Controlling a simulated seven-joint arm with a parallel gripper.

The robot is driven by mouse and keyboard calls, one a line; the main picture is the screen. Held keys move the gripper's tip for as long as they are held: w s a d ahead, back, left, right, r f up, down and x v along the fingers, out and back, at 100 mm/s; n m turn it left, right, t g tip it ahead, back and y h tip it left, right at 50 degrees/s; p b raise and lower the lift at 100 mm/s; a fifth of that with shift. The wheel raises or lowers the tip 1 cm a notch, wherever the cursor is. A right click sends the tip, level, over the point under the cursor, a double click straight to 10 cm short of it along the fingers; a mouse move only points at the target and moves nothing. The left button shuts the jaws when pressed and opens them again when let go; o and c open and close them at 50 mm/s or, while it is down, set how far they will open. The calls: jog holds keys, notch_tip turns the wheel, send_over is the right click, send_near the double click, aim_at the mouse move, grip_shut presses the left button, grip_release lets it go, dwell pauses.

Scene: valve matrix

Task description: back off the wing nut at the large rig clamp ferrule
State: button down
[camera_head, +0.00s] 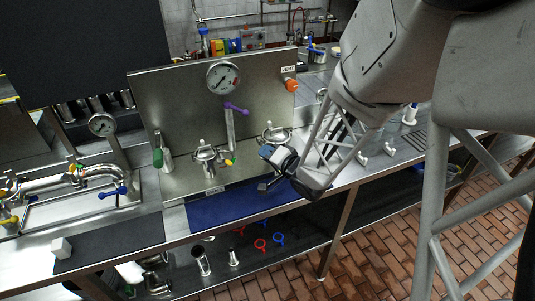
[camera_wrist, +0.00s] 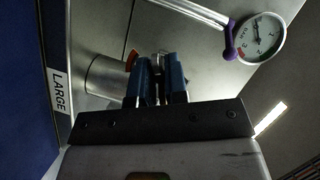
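A steel rig clamp ferrule (camera_head: 276,134) stands on the steel plate, right of the purple-handled valve. My gripper (camera_head: 267,166) is just in front of it, reaching in from the right. In the wrist view my gripper's two blue fingers (camera_wrist: 160,82) are close together, with a small metallic part (camera_wrist: 159,58) showing between their tips. I cannot tell if it is the wing nut, or if the fingers grip it. Left of the fingers lies a steel cylinder (camera_wrist: 104,77) with an orange rim, near a label reading LARGE (camera_wrist: 58,90).
A second clamped ferrule (camera_head: 205,154) stands further left, with a green-handled part (camera_head: 158,157) beyond it. The purple valve handle (camera_head: 236,108) and pressure gauge (camera_head: 223,77) are behind. A blue mat (camera_head: 225,207) lies clear along the front edge.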

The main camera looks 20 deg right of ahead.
dwell(0.4)
jog(key=n+h, duration=0.2)
jog(key=n, duration=0.2)
jog(key=shift+g, duration=0.4)
jog(key=shift+n+h, duration=1.2)
jog(key=shift+n, duration=0.5)
jog(key=c, duration=1.3)
grip_release()
jog(key=shift+o, duration=0.2)
jog(key=shift+s, duration=0.1)
jog(key=v, duration=0.7)
jog(key=shift+s+r, duration=0.2)
